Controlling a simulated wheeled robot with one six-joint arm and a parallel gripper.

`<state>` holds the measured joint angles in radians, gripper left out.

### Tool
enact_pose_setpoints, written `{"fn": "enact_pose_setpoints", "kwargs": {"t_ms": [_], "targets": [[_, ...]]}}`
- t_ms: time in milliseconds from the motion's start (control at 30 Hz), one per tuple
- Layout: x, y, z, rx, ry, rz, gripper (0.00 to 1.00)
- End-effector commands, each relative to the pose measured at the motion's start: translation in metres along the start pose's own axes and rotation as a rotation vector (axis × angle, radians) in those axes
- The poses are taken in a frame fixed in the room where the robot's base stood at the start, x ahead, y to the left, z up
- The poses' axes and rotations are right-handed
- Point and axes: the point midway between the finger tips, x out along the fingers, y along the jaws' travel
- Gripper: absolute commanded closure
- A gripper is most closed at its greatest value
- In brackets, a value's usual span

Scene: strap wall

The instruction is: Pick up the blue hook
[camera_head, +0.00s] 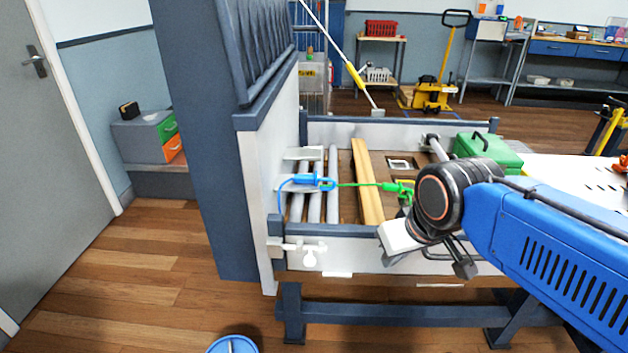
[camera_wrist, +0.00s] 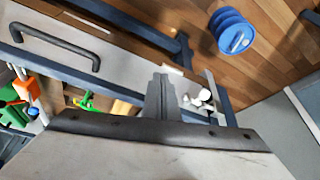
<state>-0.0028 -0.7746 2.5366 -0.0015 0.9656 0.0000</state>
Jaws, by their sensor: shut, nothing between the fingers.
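The blue hook (camera_head: 308,180) lies at the left end of the workbench tray, over grey tubes, with a blue loop curving down at its left. A thin green cord runs right from it to a green hook (camera_head: 396,187). The green hook also shows in the wrist view (camera_wrist: 88,104); I cannot make out the blue hook there. My gripper (camera_head: 463,266) is in front of the bench's front edge, to the right of and apart from the blue hook. In the wrist view its fingers (camera_wrist: 160,88) are together and empty.
The tray's front rail (camera_head: 345,229) lies between my gripper and the hook. A yellow-tan bar (camera_head: 367,185) and grey tubes lie in the tray. A tall panel (camera_head: 190,130) stands at left. White fittings (camera_head: 309,256) stick out in front.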

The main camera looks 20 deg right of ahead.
Motion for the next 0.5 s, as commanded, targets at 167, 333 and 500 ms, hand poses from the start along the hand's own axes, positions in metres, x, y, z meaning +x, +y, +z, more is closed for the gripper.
{"fn": "enact_pose_setpoints", "kwargs": {"t_ms": [167,333,500], "targets": [[0.0000,0.0000,0.0000,0.000,0.000,0.000,1.00],[0.0000,0.0000,0.0000,0.000,0.000,0.000,1.00],[-0.0014,-0.0003,-0.0029,-0.008,-0.003,-0.001,0.74]]}}
